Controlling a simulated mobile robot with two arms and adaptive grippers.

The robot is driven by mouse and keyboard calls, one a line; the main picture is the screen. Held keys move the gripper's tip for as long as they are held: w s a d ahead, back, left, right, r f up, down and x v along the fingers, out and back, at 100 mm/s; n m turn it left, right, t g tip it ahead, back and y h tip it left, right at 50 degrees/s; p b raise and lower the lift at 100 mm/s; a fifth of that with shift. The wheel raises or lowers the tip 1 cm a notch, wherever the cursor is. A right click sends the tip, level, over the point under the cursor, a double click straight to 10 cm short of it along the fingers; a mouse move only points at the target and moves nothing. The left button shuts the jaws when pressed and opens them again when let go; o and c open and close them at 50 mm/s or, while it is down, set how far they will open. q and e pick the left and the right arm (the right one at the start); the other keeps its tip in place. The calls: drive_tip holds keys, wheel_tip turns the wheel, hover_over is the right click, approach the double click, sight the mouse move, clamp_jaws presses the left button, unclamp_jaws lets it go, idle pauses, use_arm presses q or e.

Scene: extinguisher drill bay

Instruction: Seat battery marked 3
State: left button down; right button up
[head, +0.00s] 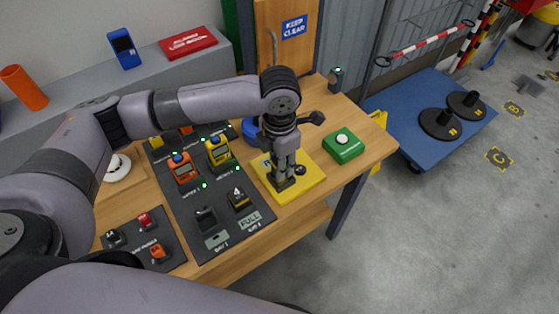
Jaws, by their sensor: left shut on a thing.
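My left gripper (285,182) points down over a yellow pad (311,179) on the wooden bench. It is shut on a small dark thing, mostly hidden by the fingers; I cannot read a mark on it, so I cannot tell if it is battery 3. A dark battery marked 4 (239,198) sits in the right bay of the dark charger board (183,212), above a "FULL" label. The left bay (206,217) beside it looks empty. My right gripper is not in view.
Yellow (218,151) and orange (183,170) handheld devices stand on the board behind the bays. A green box with a white button (342,146) is right of the pad. A dark tray (145,240) with small red, orange and dark items lies at front left.

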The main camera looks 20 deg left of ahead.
use_arm(q)
drive_tip(key=shift+f+b, duration=0.45)
drive_tip(key=shift+f, duration=1.05)
idle(0.7)
drive_tip(key=c, duration=1.1)
unclamp_jaws()
drive_tip(key=shift+o, duration=1.4)
drive_tip(key=shift+r, duration=0.1)
drive_tip(key=shift+r+p, duration=3.4)
drive_tip(key=shift+p, duration=0.4)
